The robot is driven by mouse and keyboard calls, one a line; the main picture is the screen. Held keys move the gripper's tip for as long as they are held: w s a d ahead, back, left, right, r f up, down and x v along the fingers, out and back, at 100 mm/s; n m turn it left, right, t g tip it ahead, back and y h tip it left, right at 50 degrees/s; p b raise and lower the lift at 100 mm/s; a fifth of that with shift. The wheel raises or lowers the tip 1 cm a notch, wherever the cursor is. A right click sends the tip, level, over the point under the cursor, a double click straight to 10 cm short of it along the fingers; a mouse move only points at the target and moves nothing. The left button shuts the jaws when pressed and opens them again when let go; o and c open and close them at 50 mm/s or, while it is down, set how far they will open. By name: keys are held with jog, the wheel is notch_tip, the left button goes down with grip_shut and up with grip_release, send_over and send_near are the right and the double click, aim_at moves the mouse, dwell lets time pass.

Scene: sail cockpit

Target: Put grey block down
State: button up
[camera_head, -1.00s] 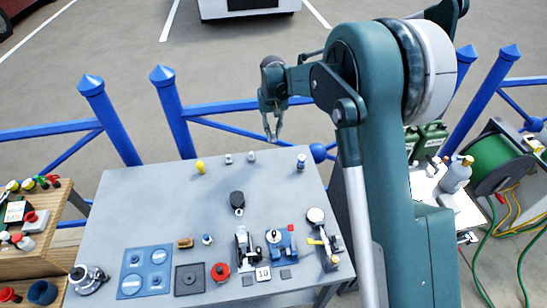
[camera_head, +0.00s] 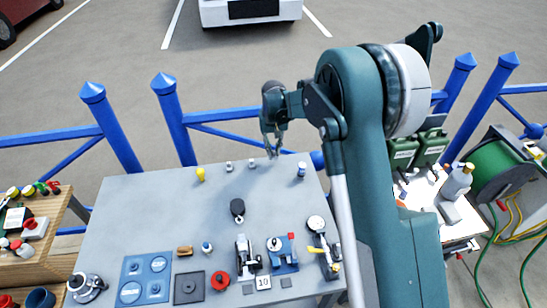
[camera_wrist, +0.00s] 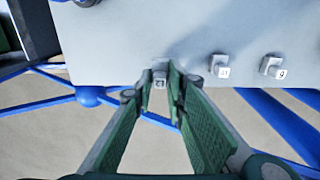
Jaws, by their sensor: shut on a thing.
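My gripper (camera_head: 273,153) hangs at the back edge of the grey table (camera_head: 155,210), right of two small grey blocks. In the wrist view my gripper (camera_wrist: 160,82) is shut on a small grey block (camera_wrist: 159,81) with a dark mark on its face. The block sits between the fingertips, in front of the table edge; I cannot tell whether it touches the table. In the head view the held block is too small to make out. The two other grey blocks, one (camera_wrist: 218,67) and one marked 9 (camera_wrist: 273,67), stand on the table beside it.
A yellow item (camera_head: 200,174) and a blue-and-white bottle (camera_head: 301,170) stand near the back edge. A black round-headed item (camera_head: 237,208) lies mid-table. Tools and fittings line the front, including a red round part (camera_head: 220,281). Blue railing (camera_head: 178,125) runs behind. The left middle is clear.

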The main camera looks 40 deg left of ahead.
aim_at(273, 156)
jog(key=shift+f, duration=1.9)
jog(key=shift+f, duration=0.2)
jog(key=o, duration=0.8)
jog(key=shift+r, duration=0.1)
jog(key=shift+r, duration=0.1)
notch_tip(273, 156, up, 12)
jog(key=shift+r, duration=0.1)
